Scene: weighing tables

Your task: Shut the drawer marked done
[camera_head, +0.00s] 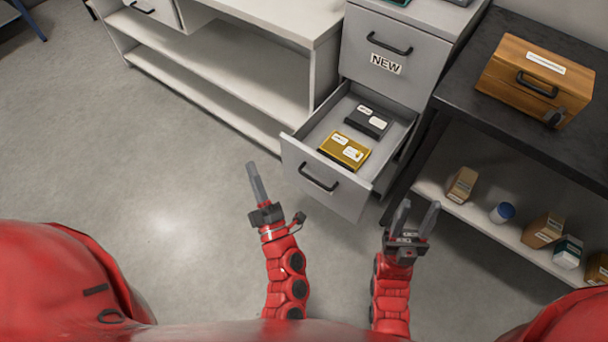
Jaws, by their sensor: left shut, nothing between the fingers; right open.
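A grey cabinet has an upper drawer (392,55) marked NEW, which is shut. Below it a second drawer (318,184) is pulled open, with a black handle on its front; I see no label on this front from here. Inside it lie a yellow box (344,150) and a black box (368,122), both with white labels. My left gripper (252,167) is shut and empty, left of the open drawer's front and apart from it. My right gripper (417,208) is open and empty, to the right of the drawer's front corner, near the dark table.
A white shelf unit (215,65) stands left of the cabinet. At the right, a black table (463,92) bears a wooden box (535,80) with a black handle; its lower shelf (490,222) holds several small containers. The grey floor at the left is clear.

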